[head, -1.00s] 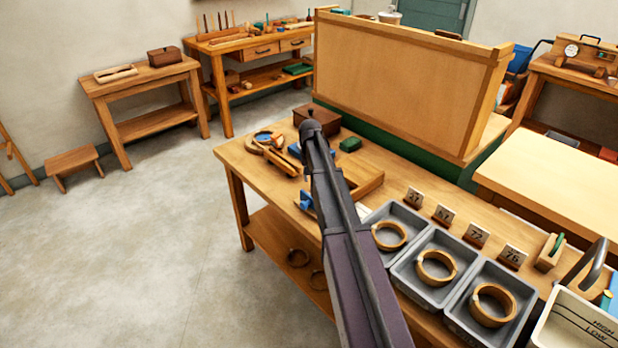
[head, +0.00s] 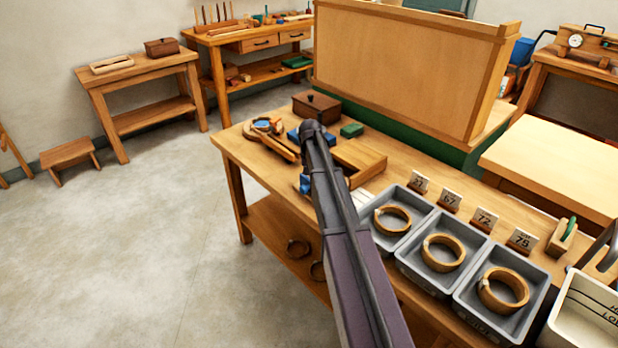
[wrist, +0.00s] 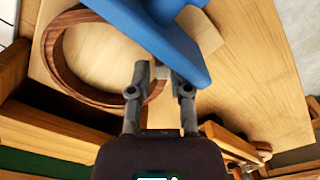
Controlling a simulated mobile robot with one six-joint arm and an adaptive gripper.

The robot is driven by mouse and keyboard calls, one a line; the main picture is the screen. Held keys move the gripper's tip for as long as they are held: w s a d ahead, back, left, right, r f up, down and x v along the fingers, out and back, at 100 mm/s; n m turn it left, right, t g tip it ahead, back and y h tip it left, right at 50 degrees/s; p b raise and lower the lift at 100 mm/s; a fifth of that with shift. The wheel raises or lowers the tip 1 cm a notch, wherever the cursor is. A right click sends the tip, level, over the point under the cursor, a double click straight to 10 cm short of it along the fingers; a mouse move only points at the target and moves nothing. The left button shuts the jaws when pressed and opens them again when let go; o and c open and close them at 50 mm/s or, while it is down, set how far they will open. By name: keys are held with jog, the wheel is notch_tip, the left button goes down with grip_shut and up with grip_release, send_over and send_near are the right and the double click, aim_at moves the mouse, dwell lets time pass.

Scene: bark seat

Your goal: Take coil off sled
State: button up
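A dark wooden ring (wrist: 55,62), which looks like the coil, fills the left of the wrist view. A blue part (wrist: 150,25) covers its upper right, and I cannot tell whether that part belongs to the sled. My gripper (wrist: 157,70) is open, its two fingers apart, with the tips beside the blue part. A stretch of brown rim shows between the fingers, and I cannot tell whether they touch it. In the head view my arm hides the gripper and the coil; blue pieces (head: 293,135) show beside it on the bench.
Grey trays (head: 437,285) with wooden rings and numbered cards stand at the bench's right. A lidded brown box (head: 316,106), a green block (head: 352,130) and a round wooden piece (head: 262,127) lie at the far end. A tall wooden panel (head: 410,70) stands behind.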

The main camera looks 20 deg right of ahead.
jog(key=shift+f, duration=0.4)
grip_shut()
jog(key=shift+d, duration=0.1)
jog(key=shift+w+d, duration=0.3)
jog(key=shift+d, duration=0.45)
jog(key=shift+o, duration=2.1)
grip_release()
